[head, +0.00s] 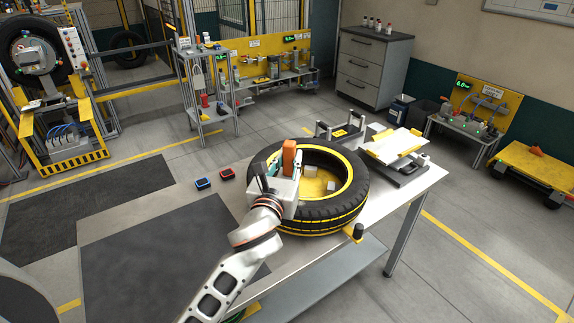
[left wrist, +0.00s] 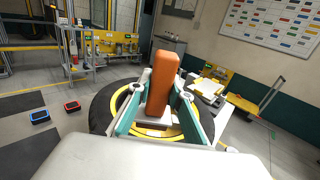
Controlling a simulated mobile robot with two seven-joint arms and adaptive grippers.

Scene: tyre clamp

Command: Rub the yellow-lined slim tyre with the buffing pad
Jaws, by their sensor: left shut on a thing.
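The slim tyre (head: 338,211) lies flat on the metal table, black with yellow lines around its side and tread. It also shows in the left wrist view (left wrist: 99,112), partly behind my gripper. My left gripper (head: 284,165) is over the tyre's left side, its teal fingers shut on the buffing pad. The pad has an upright orange handle (left wrist: 165,82) and a pale grey lower part (left wrist: 155,117) between the fingers. The orange handle also shows in the head view (head: 289,156). I cannot tell whether the pad touches the tyre. My right gripper is not in view.
The table (head: 405,187) carries a clamp stand with a white plate (head: 397,143) behind the tyre on the right. A red-rimmed box (head: 227,175) and a blue-rimmed box (head: 203,184) are left of the tyre. A shelf stand (head: 209,107) is farther back.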

